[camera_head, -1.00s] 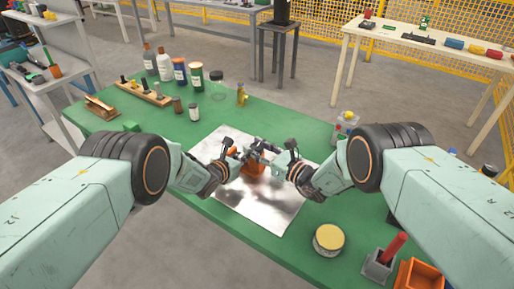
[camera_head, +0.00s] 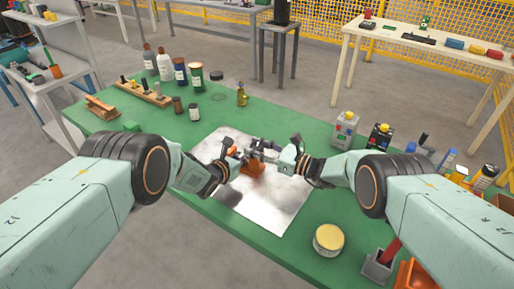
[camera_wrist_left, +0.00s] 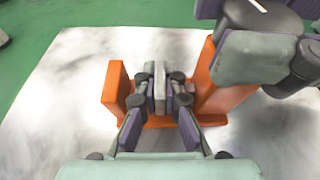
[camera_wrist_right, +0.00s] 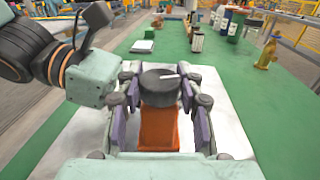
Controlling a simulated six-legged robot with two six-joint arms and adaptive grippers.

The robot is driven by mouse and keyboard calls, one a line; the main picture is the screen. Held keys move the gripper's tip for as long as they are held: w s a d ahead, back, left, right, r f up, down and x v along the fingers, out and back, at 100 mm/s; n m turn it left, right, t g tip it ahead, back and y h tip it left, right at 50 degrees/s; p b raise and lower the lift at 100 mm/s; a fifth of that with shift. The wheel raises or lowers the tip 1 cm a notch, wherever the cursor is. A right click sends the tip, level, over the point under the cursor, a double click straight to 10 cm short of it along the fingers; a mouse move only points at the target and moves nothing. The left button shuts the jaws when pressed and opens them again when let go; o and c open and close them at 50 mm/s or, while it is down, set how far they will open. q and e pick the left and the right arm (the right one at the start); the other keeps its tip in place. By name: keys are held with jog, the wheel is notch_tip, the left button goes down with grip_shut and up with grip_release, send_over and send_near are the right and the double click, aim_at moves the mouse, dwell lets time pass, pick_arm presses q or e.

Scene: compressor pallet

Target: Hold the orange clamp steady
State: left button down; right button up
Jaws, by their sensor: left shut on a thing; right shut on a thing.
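The orange clamp (camera_head: 251,168) stands on a shiny metal sheet (camera_head: 279,211) on the green table. In the left wrist view its two orange uprights (camera_wrist_left: 116,89) flank a narrow grey piece (camera_wrist_left: 159,90). My left gripper (camera_wrist_left: 162,98) is between the uprights, its fingers shut on this piece. My right gripper (camera_head: 281,156) comes from the right. In the right wrist view its fingers are shut on a dark round knob (camera_wrist_right: 159,87) with a white mark, at the end of the clamp. The fingers hide parts of the clamp.
A round yellow-topped tin (camera_head: 328,239) stands near the front edge. Bottles (camera_head: 165,66) and a wooden rack (camera_head: 143,93) stand at the back left. A grey canister (camera_head: 345,131) and a black box (camera_head: 380,136) stand at the right.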

jog(key=shift+n+g, duration=0.3)
jog(key=o, duration=1.2)
jog(key=v, duration=1.2)
jog(key=shift+f, duration=0.15)
